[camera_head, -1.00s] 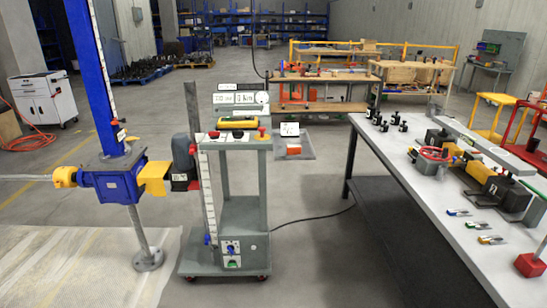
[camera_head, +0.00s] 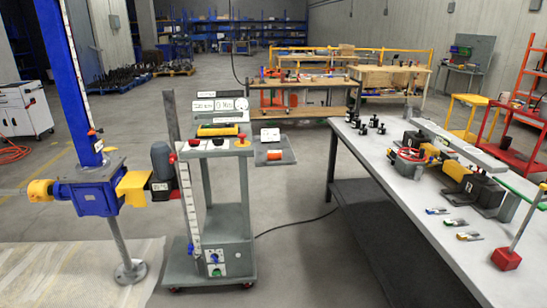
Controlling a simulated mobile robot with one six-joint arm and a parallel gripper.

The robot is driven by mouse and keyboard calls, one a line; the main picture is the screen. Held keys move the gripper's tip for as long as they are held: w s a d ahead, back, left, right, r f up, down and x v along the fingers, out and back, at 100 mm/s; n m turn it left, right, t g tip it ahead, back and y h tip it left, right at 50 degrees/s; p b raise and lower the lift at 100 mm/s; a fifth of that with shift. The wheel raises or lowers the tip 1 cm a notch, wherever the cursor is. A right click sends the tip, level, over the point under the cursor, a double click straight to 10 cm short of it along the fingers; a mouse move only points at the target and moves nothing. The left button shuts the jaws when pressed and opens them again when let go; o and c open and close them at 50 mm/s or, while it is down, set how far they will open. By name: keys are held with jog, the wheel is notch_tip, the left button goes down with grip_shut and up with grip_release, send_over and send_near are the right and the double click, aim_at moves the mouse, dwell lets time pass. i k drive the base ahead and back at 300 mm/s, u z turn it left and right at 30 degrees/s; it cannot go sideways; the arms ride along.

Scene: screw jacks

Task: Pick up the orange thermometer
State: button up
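I cannot tell for sure which thing is the orange thermometer. A small orange object (camera_head: 275,155) lies on a grey side shelf (camera_head: 283,145) at the right of the grey cart. Three small slim items lie on the long grey table at the right: one with blue (camera_head: 437,211), one with green (camera_head: 455,222), and one with a yellow-orange mark (camera_head: 470,236). They are too small to identify. My gripper is not in view.
The grey wheeled cart (camera_head: 233,220) stands in the middle, beside a blue screw jack column (camera_head: 70,90). The long grey table (camera_head: 410,220) holds a machine assembly (camera_head: 465,178) and a red-based post (camera_head: 506,258). Open floor (camera_head: 310,265) lies between cart and table.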

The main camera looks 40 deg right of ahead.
aim_at(274, 155)
jog(key=u, duration=0.2)
jog(key=i, duration=0.85)
jog(key=z, duration=0.1)
